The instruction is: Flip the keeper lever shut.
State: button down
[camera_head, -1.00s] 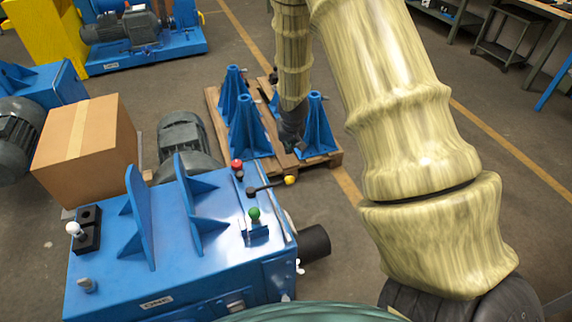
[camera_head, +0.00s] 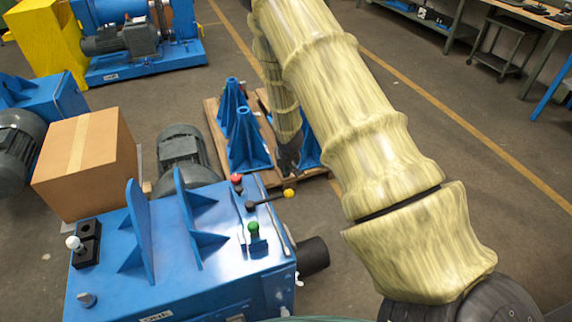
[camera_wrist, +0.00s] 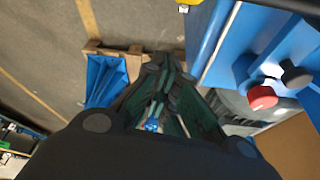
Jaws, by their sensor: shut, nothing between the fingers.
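A lever with a dark arm and yellow ball (camera_head: 289,193) lies across the top of the blue housing (camera_head: 190,260), its ball at the right edge. Its pivot is dark. I cannot tell for certain that this is the keeper lever. A red knob (camera_head: 236,179) stands behind it and a green knob (camera_head: 253,228) in front. In the wrist view the red knob (camera_wrist: 262,97) is at right. My gripper (camera_head: 288,162) is shut and empty, beyond the housing and apart from the lever. Its fingers (camera_wrist: 165,70) meet in the wrist view.
A pallet (camera_head: 215,115) with blue stands (camera_head: 245,140) is behind my gripper. A cardboard box (camera_head: 85,160) and a grey motor (camera_head: 183,160) stand left. Upright blue fins (camera_head: 140,225) rise from the housing. A dark shaft (camera_head: 313,255) sticks out at right.

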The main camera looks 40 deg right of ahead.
jog(key=shift+s+a+f+p, duration=0.35)
jog(key=shift+s+f+p, duration=0.15)
jog(key=shift+s+f, duration=0.2)
jog(key=shift+s+a+f+p, duration=0.3)
jog(key=shift+s+f+p, duration=0.2)
jog(key=shift+s, duration=0.3)
jog(key=shift+f, duration=0.1)
